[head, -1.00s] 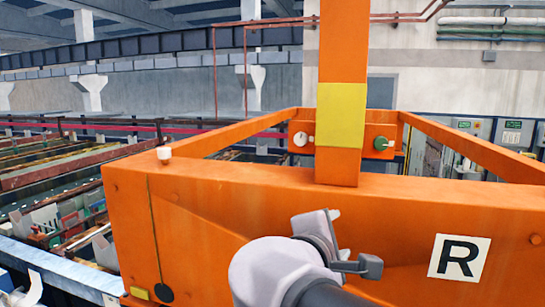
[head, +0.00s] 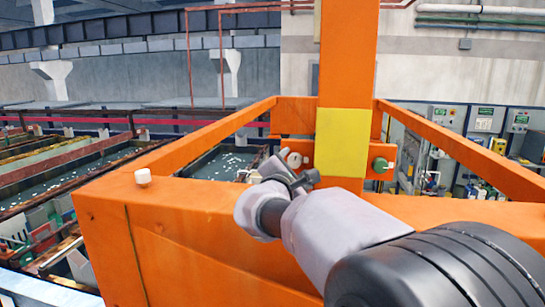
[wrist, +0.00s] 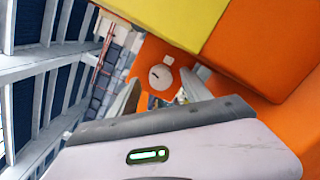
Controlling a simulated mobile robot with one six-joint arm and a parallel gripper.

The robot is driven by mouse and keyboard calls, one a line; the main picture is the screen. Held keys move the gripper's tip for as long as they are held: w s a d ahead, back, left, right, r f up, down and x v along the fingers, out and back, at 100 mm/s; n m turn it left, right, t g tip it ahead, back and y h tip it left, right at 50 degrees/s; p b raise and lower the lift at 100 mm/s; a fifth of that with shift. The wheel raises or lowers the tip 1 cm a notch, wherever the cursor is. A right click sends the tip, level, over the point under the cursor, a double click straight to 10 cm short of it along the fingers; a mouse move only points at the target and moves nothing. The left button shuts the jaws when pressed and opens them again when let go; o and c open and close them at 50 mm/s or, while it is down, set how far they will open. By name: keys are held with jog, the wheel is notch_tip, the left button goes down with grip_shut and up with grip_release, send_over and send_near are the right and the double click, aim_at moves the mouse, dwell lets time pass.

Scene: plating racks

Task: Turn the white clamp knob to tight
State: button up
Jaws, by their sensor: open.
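The white clamp knob (head: 293,160) is a round disc on the left part of an orange plate behind the upright post. In the wrist view the knob (wrist: 160,77) shows face-on with a short dark mark, and a small white tab lies just beyond its rim. My gripper (head: 288,175) is raised in front of the plate and partly overlaps it in the head view. In the wrist view the open fingers of my gripper (wrist: 163,88) frame the knob, with nothing between them. They look apart from the knob; the exact gap is unclear.
A green knob (head: 380,165) sits on the plate's right part. The orange post with a yellow band (head: 342,140) stands close beside my gripper. A small white cap (head: 143,177) stands on the front orange beam (head: 110,215). Tanks (head: 60,165) lie at left.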

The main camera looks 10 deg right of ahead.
jog(key=shift+w+d, duration=0.25)
jog(key=shift+w, duration=0.1)
jog(key=shift+w+a+f, duration=0.1)
jog(key=shift+w, duration=0.25)
jog(key=shift+s, duration=0.1)
jog(key=c, duration=0.4)
grip_shut()
